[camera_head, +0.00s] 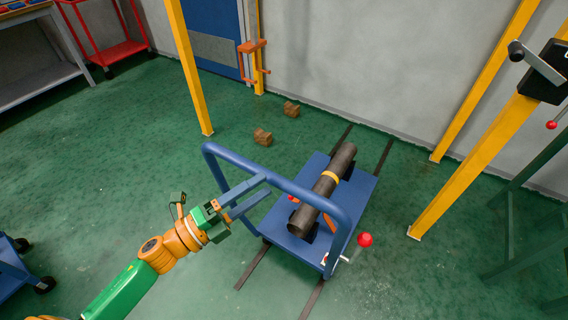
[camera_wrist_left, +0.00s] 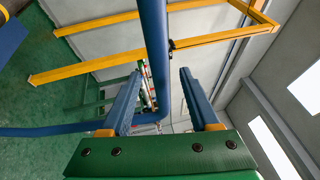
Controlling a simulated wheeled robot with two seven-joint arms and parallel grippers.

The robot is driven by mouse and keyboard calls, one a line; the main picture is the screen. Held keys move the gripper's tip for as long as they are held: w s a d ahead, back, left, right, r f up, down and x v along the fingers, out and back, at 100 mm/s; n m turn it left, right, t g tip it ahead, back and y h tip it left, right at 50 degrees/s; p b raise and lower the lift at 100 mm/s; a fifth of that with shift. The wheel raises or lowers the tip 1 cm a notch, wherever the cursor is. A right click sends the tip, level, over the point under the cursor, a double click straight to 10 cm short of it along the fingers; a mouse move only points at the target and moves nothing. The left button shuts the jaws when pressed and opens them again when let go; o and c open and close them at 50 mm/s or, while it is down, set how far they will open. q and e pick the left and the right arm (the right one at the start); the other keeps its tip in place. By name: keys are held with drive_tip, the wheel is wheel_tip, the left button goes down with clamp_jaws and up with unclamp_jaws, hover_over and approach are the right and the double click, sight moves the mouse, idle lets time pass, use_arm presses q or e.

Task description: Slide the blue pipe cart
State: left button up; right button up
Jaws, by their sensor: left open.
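The blue pipe cart (camera_head: 348,208) stands on the green floor across dark floor rails. It has a flat deck, a raised blue tube handle (camera_head: 229,157) and a red-knobbed lever (camera_head: 365,240). A dark pipe with an orange band (camera_head: 340,167) lies on its deck. My left gripper (camera_head: 267,185) is open, its fingertips at the handle bar in the head view. In the left wrist view the handle bar (camera_wrist_left: 153,45) runs through the gap between my open fingers (camera_wrist_left: 160,74). I cannot tell how deep it sits. My right gripper is out of view.
Yellow posts (camera_head: 187,65) and a yellow frame with a black crank (camera_head: 478,150) stand around the cart. Small brown blocks (camera_head: 262,137) lie on the floor behind it. Another blue cart (camera_head: 12,268) is at the left edge. The dark rails (camera_head: 253,266) extend both ways past the cart.

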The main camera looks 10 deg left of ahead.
use_arm(q)
drive_tip(key=p+x, duration=0.1)
drive_tip(key=x, duration=0.6)
drive_tip(key=shift+p, duration=0.35)
drive_tip(key=c, duration=0.7)
clamp_jaws()
